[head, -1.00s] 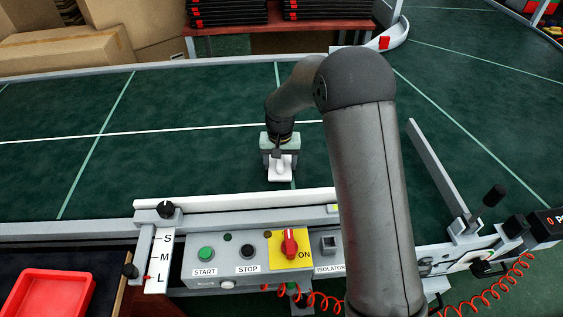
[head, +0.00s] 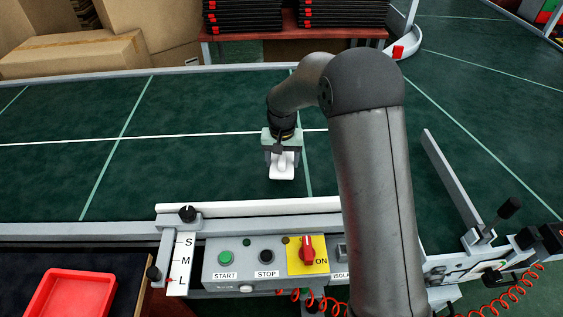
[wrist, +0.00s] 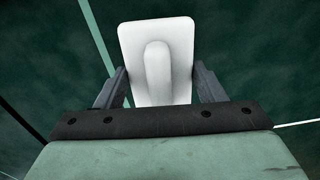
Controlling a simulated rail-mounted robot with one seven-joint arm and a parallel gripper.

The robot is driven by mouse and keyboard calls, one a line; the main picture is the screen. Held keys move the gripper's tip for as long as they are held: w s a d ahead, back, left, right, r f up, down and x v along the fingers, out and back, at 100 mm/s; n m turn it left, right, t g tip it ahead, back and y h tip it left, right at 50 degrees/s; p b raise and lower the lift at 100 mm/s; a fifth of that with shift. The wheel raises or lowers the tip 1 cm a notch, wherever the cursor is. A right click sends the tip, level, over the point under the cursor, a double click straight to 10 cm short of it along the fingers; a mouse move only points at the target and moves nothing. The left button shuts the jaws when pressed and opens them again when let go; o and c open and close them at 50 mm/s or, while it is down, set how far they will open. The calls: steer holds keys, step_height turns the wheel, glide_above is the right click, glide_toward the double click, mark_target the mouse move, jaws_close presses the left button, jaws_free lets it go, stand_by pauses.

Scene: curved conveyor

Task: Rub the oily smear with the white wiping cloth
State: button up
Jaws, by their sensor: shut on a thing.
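The white wiping cloth (head: 282,172) is at my gripper over the dark green conveyor belt (head: 190,175). In the wrist view the cloth (wrist: 157,40) is a pale block with rounded corners and a raised ridge along its middle. My gripper (head: 281,158) points down and is shut on the cloth, with one finger on each side of it in the wrist view (wrist: 160,84). The cloth looks to be at or very near the belt surface; I cannot tell whether it touches. I cannot make out the oily smear in either view.
A white-topped guide rail (head: 250,207) runs along the belt's near edge. The control box (head: 265,262) with start, stop and isolator controls stands in front. A red tray (head: 70,296) is at lower left. Cardboard boxes (head: 75,57) and stacked black trays (head: 240,15) are beyond the belt.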

steer(key=shift+r+p, duration=0.8)
steer(key=shift+r, duration=0.85)
